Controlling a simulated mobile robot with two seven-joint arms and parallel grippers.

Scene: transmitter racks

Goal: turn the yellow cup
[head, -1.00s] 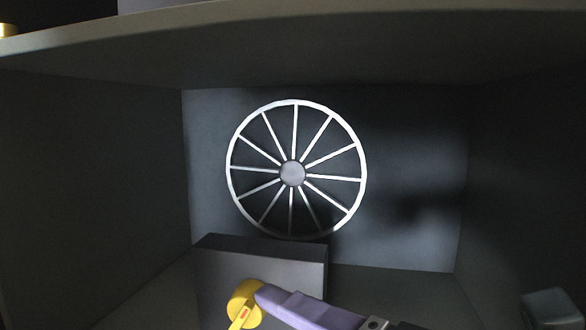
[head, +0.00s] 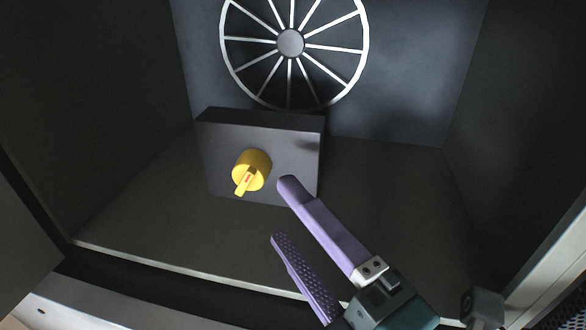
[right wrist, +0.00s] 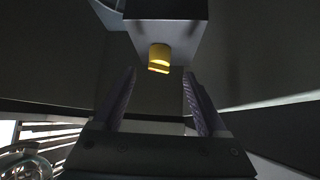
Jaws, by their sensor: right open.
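The yellow cup (head: 253,166) is a round knob on the front face of a dark box (head: 218,140) inside the rack. A yellow tab with a small red mark sticks out from it, pointing down and slightly left. My right gripper (head: 281,209) is open and empty, its two purple fingers apart, to the lower right of the cup and not visibly touching it. In the right wrist view the cup (right wrist: 159,57) shows beyond and above the gap between the fingertips (right wrist: 158,78). My left gripper is not in view.
A white spoked wheel (head: 290,43) is on the back wall above the box. Dark side walls enclose the compartment on both sides. The compartment floor (head: 150,205) is bare left of the box. A pale front edge (head: 160,265) runs along the opening.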

